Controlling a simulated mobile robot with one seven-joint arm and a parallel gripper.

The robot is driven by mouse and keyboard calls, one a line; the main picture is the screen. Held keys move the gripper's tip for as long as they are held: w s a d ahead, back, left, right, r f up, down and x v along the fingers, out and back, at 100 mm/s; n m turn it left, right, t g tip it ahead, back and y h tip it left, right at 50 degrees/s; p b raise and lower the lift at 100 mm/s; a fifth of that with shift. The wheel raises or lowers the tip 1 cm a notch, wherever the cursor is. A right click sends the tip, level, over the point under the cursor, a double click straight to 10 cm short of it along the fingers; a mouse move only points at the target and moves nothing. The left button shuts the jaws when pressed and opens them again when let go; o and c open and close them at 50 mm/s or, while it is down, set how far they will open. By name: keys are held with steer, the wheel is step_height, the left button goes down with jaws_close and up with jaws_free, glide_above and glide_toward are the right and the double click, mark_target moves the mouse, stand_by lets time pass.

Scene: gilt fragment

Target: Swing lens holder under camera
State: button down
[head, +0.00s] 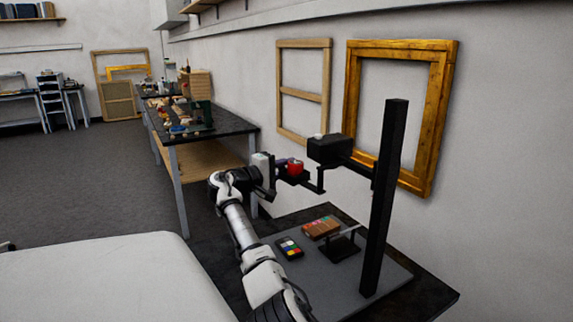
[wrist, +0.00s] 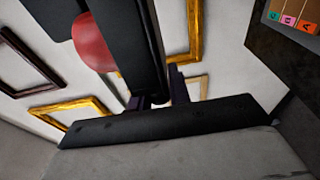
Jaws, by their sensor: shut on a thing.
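The lens holder (head: 296,179) is a small black arm with a red round lens part (head: 295,166) on it. It hangs from a bracket on the tall black post (head: 382,200). The black box camera (head: 329,150) sits on the same post, higher and to the right of the red part. My gripper (head: 279,171) is shut on the left end of the holder. In the wrist view, the dark fingers of my gripper (wrist: 160,92) are on either side of the black holder bar (wrist: 135,45), with the red part (wrist: 92,42) beside it. The fingertips are partly hidden.
Below are a grey base board (head: 330,285), a colour chart (head: 289,248) and a brown block (head: 322,228) on a small stand. A gilt frame (head: 438,115) and a wooden frame (head: 304,128) are on the wall behind. A cluttered bench (head: 235,124) stands further back.

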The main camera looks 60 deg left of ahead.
steer(key=shift+w+m+h, duration=0.4)
steer(key=shift+w+h, duration=0.05)
steer(key=shift+h, duration=0.15)
steer(key=shift+w+p, duration=0.1)
steer(key=shift+p, duration=0.2)
steer(key=c, duration=1.3)
jaws_free()
steer(key=shift+d, duration=0.1)
steer(key=shift+s+b, duration=0.5)
steer(key=shift+s, duration=3.3)
steer(key=shift+c, duration=0.3)
